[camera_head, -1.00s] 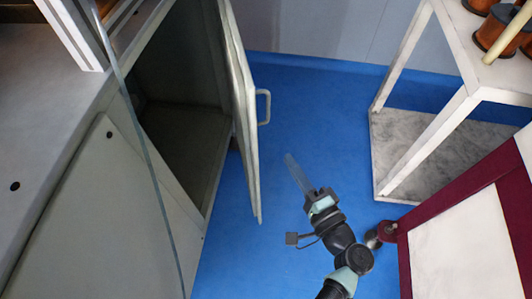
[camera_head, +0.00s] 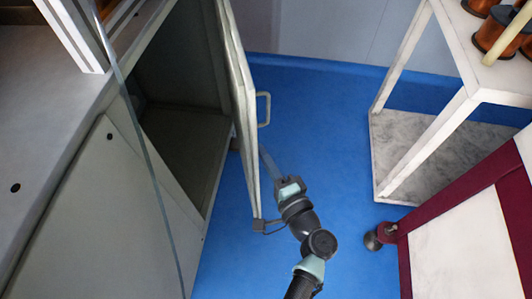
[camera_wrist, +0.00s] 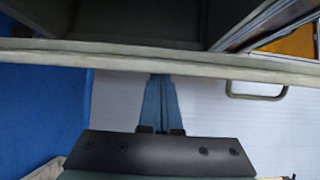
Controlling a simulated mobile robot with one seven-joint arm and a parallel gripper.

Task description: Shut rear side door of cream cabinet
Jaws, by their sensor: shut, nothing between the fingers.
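The cream cabinet (camera_head: 85,215) stands at the left in the head view, its side opening dark. Its rear side door (camera_head: 243,110) stands open, swung out from the far edge of the opening. A bar handle (camera_head: 264,108) sits on its outer face; the handle also shows at the right in the wrist view (camera_wrist: 257,92). My gripper (camera_head: 264,155) is shut and empty, beside the door's outer face, below the handle in the picture. In the wrist view the closed fingers (camera_wrist: 161,100) reach up to the door's edge (camera_wrist: 120,58). I cannot tell whether they touch it.
A white-framed rack (camera_head: 425,135) with copper-coloured spools (camera_head: 497,32) on top stands at the right. A maroon and white unit (camera_head: 450,235) is at the lower right. Blue floor (camera_head: 320,120) lies clear between door and rack. A grey wall (camera_head: 335,35) is behind.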

